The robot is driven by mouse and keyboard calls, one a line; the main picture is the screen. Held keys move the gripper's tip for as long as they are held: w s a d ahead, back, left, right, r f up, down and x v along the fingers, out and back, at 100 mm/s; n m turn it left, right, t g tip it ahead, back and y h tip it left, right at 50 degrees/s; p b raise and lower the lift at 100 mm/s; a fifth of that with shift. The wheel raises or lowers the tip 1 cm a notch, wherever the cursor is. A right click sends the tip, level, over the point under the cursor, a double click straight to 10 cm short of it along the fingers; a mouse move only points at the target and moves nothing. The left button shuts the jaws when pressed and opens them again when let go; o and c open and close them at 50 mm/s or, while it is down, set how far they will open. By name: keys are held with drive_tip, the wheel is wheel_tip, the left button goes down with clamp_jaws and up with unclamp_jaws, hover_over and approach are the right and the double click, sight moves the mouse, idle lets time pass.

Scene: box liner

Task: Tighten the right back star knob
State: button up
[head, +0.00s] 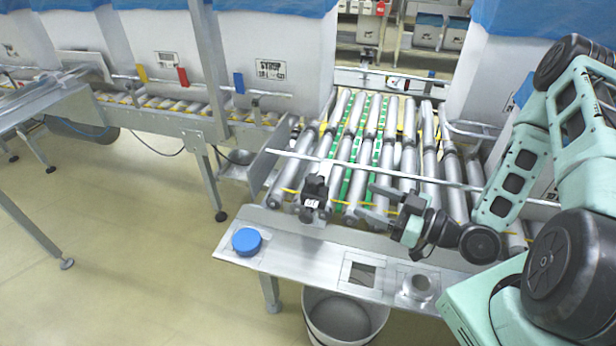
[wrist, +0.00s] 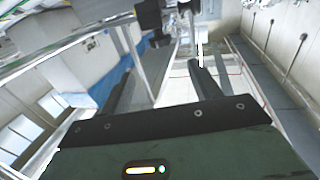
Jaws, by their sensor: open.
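My gripper (head: 365,201) is open and empty above the near end of the roller conveyor, its two fingers pointing left. A black clamp with a knob-like part (head: 314,190) sits on the near guide rail, left of the fingertips and apart from them. In the wrist view a black knob-like part (wrist: 152,18) shows at the top, beyond my open fingers (wrist: 160,72). A small dark fitting (head: 394,83) sits on the far rail; I cannot tell if it is a star knob. Which of these is the right back knob is not clear.
A guide rail (head: 450,184) crosses the rollers close to my gripper. A white bin (head: 345,318) stands below. Tall white boxes with blue liners (head: 275,60) stand behind.

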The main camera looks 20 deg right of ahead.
drive_tip(key=b, duration=0.6)
approach(307, 176)
drive_tip(key=w+a+f, duration=0.1)
drive_tip(key=w+a, duration=0.1)
drive_tip(key=w, duration=0.1)
drive_tip(key=x, duration=0.4)
drive_tip(key=p+x, duration=0.1)
drive_tip(key=x, duration=0.1)
drive_tip(key=shift+w+a+r, duration=0.1)
drive_tip(key=shift+r, duration=0.15)
drive_tip(key=c, duration=1)
drive_tip(key=shift+o, duration=0.2)
